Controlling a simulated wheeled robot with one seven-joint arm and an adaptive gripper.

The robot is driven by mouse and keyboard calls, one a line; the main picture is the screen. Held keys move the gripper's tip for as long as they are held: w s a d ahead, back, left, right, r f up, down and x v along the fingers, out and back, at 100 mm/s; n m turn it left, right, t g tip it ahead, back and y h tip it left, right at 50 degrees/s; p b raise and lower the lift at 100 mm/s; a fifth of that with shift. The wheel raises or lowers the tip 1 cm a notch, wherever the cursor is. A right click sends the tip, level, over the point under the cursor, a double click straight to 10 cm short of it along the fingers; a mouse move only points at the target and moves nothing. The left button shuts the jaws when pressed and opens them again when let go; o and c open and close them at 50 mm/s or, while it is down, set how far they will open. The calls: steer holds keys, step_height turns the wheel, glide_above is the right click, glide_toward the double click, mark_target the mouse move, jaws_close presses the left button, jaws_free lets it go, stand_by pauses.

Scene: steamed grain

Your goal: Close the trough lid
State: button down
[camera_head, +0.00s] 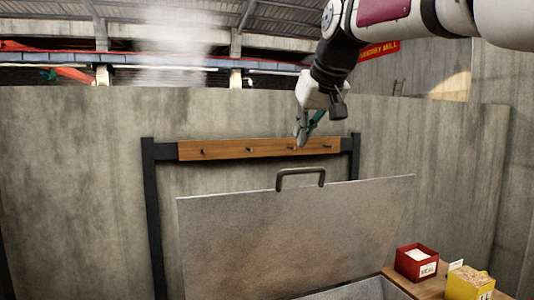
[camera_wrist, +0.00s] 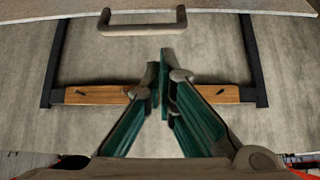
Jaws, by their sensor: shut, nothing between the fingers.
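The trough lid (camera_head: 290,240) is a grey metal panel that stands raised, tilted up in front of the concrete wall. A dark bar handle (camera_head: 300,171) sits on its top edge. In the wrist view the handle (camera_wrist: 143,28) and the lid's edge (camera_wrist: 230,5) show at the top. A little of the trough (camera_head: 365,290) shows below the lid at the bottom right; the rest is hidden. My gripper (camera_head: 300,143) is shut and empty, above the handle and apart from it. In the wrist view its green fingers (camera_wrist: 160,75) meet.
A wooden rail with pegs (camera_head: 225,150) on black posts (camera_head: 152,190) stands behind the lid. A red box (camera_head: 416,263) and a yellow box (camera_head: 468,284) stand on a wooden surface (camera_head: 425,288) at the lower right.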

steer(key=w+a+r, duration=0.1)
steer(key=w+r, duration=0.1)
steer(key=w, duration=0.2)
steer(key=shift+w+a+f+p, duration=0.2)
steer(key=shift+w+f+p, duration=0.25)
steer(key=shift+f, duration=0.95)
steer(key=shift+w+a+f+p, duration=0.25)
steer(key=shift+w+f, duration=0.25)
steer(key=shift+f, duration=0.9)
steer(key=shift+w+a+f+p, duration=0.2)
steer(key=shift+w+f+p, duration=0.25)
steer(key=shift+f, duration=0.95)
steer(key=shift+d+f+b, duration=0.1)
steer(key=shift+b, duration=0.2)
